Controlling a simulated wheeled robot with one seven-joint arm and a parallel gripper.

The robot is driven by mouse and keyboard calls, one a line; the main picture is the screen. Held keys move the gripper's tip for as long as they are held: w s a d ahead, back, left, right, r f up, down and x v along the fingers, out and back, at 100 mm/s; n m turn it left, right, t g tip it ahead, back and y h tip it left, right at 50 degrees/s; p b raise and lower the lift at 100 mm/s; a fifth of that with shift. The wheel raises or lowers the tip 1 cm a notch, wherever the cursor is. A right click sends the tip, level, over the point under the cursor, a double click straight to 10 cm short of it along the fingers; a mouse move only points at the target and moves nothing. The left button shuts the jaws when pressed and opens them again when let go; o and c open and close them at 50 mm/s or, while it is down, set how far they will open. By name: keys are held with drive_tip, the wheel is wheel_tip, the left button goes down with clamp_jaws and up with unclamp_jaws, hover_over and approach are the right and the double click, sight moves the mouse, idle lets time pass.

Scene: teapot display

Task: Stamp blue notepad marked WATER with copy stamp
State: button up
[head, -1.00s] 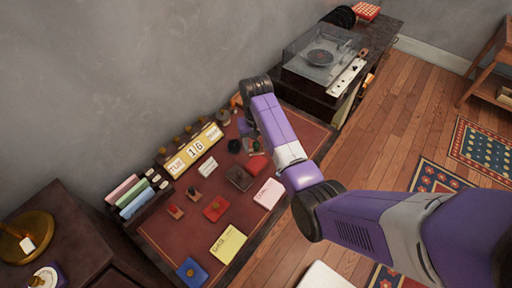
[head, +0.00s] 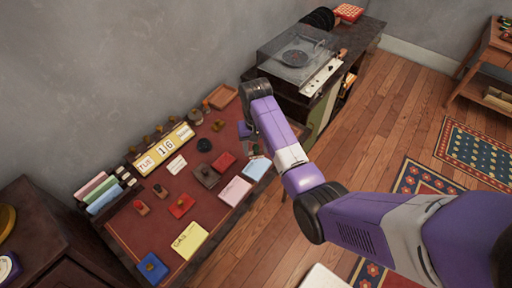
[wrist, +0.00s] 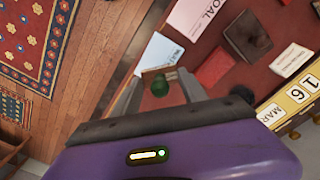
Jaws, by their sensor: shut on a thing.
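The light blue notepad (head: 257,168) lies at the desk's right edge, beyond the pink notepad. In the wrist view the blue notepad (wrist: 160,50) shows dark lettering that reads like WATER, partly cut off by my gripper. In the head view my arm covers most of my gripper.
A red pad (head: 224,161) and a dark pad (head: 206,176) lie beside the pink notepad (head: 235,191). A yellow notepad (head: 189,241) lies nearer. Other stamps and a yellow date calendar (head: 164,146) stand on the desk. A record player (head: 300,54) stands behind.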

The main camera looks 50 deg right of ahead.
drive_tip(key=shift+s+d+f, duration=0.1)
drive_tip(key=shift+s, duration=0.1)
drive_tip(key=shift+f, duration=0.25)
drive_tip(key=shift+f+b, duration=0.8)
drive_tip(key=shift+f, duration=1.85)
drive_tip(key=shift+f, duration=0.6)
drive_tip(key=shift+r, duration=0.1)
wheel_tip(320, 180, up, 2)
drive_tip(key=shift+r+p, duration=0.25)
drive_tip(key=shift+p, duration=0.7)
drive_tip(key=shift+r, duration=2.25)
